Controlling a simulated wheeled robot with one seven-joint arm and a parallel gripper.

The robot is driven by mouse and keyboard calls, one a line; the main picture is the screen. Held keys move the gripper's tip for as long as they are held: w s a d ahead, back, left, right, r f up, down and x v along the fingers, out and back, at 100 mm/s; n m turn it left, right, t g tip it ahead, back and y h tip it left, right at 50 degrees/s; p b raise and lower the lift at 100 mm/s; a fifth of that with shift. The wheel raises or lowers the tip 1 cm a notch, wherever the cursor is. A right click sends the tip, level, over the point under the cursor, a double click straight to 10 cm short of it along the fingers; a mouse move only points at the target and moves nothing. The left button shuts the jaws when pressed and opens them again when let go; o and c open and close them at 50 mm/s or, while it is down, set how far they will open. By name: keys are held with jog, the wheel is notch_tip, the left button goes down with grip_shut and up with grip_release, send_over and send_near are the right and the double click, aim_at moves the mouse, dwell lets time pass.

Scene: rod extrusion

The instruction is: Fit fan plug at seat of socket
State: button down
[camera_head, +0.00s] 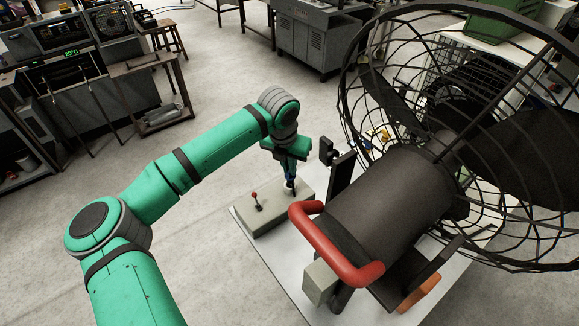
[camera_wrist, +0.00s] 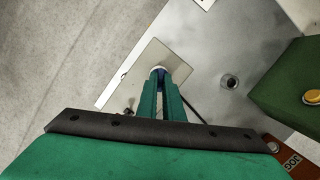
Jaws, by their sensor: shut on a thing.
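My gripper (camera_head: 289,176) points down over the beige socket box (camera_head: 262,217), which has a small red-tipped lever (camera_head: 254,196). It is shut on the plug (camera_head: 290,188), a small piece that looks blue and white between the fingertips. In the wrist view my gripper (camera_wrist: 160,82) closes around the plug (camera_wrist: 158,69), against the beige top face of the box (camera_wrist: 178,66). The fingers hide most of the plug and the seat under it. I cannot tell whether the plug is seated or just above. The large dark fan (camera_head: 395,200) stands right of the box.
The box and fan stand on a pale base plate (camera_head: 272,258). The fan's red handle (camera_head: 335,246) and a dark upright bracket (camera_head: 341,178) are close to my gripper's right. A green block with a yellow button (camera_wrist: 290,85) shows in the wrist view.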

aim_at(289, 174)
jog(key=shift+f, duration=1.75)
jog(key=c, duration=1.8)
grip_release()
jog(key=v, duration=1)
jog(key=shift+r, duration=0.4)
jog(key=shift+d, duration=0.1)
